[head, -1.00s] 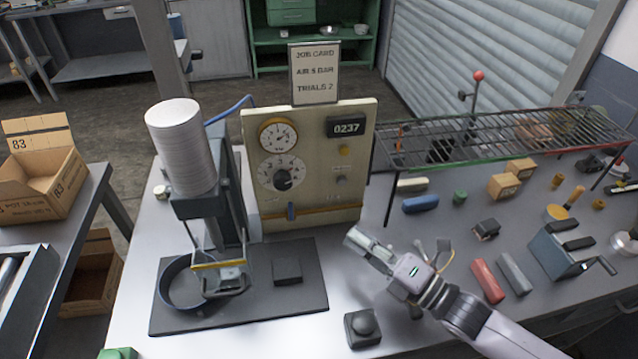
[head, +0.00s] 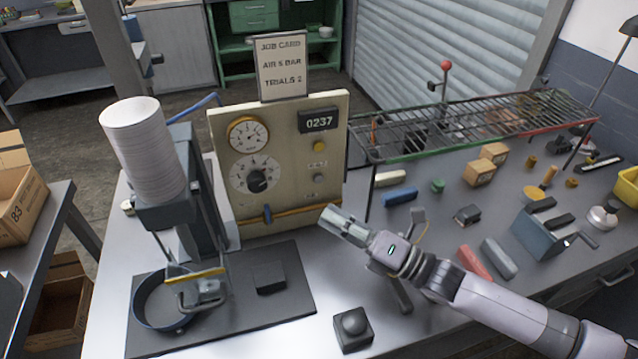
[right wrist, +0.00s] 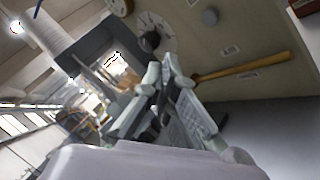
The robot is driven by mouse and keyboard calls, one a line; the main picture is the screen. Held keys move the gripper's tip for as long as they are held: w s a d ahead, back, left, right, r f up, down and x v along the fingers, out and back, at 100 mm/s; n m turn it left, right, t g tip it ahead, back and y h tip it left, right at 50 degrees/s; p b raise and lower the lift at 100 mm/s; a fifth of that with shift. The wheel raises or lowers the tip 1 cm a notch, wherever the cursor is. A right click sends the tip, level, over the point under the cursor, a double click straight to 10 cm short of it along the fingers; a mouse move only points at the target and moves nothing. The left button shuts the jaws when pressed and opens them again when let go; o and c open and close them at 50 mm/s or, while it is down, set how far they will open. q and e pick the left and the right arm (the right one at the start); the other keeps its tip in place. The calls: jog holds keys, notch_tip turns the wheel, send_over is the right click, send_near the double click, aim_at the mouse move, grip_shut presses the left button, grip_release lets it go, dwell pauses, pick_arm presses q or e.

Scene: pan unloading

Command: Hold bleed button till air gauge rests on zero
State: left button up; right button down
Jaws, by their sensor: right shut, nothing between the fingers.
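The cream panel (head: 225,205) stands upright at the back of the bench. Its round air gauge (head: 248,134) is at upper left; the needle is too small to read surely. A yellow button (head: 319,146) sits under the counter, with a grey button (head: 318,178) below it. The small labels are not clearly readable in the head view. My right gripper (head: 340,222) is shut and empty, in front of the panel's lower right, below the grey button and apart from it. My left gripper is not in view.
A press with a white cylinder (head: 145,150) stands left of the panel on a dark mat (head: 300,290). A black domed block (head: 352,328) is in front. A wire rack (head: 460,130) and several blocks fill the right. A job card (head: 282,68) tops the panel.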

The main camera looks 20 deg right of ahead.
aim_at(319, 179)
jog(key=shift+w+b, duration=1.15)
jog(key=shift+w, duration=1.7)
jog(key=shift+w, duration=0.1)
jog(key=shift+w, duration=0.35)
jog(key=shift+w+a+b, duration=0.1)
jog(key=shift+w+b, duration=0.35)
jog(key=shift+s, duration=0.1)
dwell(1.4)
jog(key=shift+s, duration=0.8)
jog(key=shift+p, duration=0.3)
